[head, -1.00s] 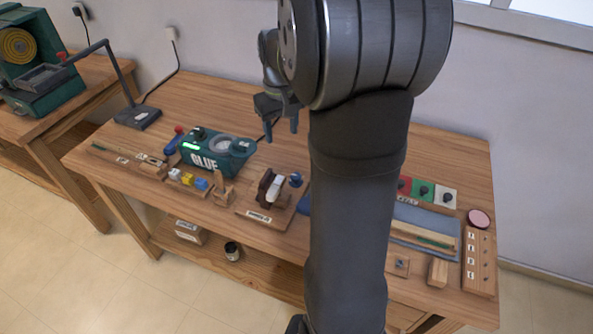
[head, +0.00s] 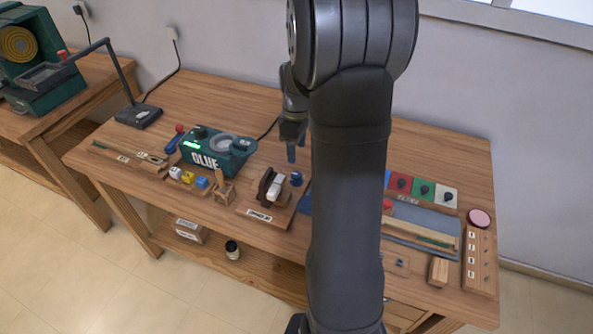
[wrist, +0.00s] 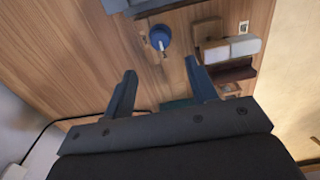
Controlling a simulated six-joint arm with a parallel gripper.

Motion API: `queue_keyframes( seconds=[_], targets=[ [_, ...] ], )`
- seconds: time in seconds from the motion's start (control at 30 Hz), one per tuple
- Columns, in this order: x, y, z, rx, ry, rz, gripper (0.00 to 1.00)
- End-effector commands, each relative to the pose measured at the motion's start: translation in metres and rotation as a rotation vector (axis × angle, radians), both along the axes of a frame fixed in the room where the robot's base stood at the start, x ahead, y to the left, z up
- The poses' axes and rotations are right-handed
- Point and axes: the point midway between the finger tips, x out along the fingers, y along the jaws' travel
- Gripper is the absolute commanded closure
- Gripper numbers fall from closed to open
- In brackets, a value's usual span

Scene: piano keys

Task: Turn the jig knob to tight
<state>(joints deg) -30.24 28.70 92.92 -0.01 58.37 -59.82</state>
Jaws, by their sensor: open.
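The jig (head: 257,214) is a wooden base on the bench carrying a dark brown block and a white piece. Its round blue knob (head: 296,179) is at the jig's far right corner. In the wrist view the knob (wrist: 158,36) shows a pale pointer mark; I cannot read any label beside it. My gripper (head: 291,154) hangs above and behind the knob in the head view, apart from it. In the wrist view my gripper (wrist: 162,83) is open and empty, with the knob beyond the gap between its fingertips.
A green glue pot unit (head: 218,152) stands left of the jig. Small coloured blocks (head: 187,178) sit in front of it. Coloured panels with knobs (head: 424,190) and a blue mat (head: 440,217) lie to the right, partly behind my arm. The bench's back area is clear.

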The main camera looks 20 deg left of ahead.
Motion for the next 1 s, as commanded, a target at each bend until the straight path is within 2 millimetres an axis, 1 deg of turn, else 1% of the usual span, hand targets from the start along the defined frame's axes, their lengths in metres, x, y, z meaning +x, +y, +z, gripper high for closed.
queue_keyframes(
  seconds=[0.03, 0.2, 0.4, 0.6, 0.9, 0.97, 1.0],
  targets=[
    [-0.001, -0.001, -0.013, -0.003, 0.005, 0.000, 0.47],
    [-0.001, -0.001, -0.050, -0.003, 0.005, -0.001, 0.47],
    [0.000, 0.000, -0.083, -0.001, 0.003, -0.001, 0.47],
    [0.000, 0.000, -0.098, -0.001, 0.001, -0.001, 0.47],
    [0.000, 0.000, -0.099, 0.000, 0.000, -0.001, 0.47],
    [0.000, 0.000, -0.099, 0.000, 0.000, -0.001, 0.57],
    [0.000, 0.000, -0.099, 0.000, 0.000, -0.001, 0.65]
  ],
)
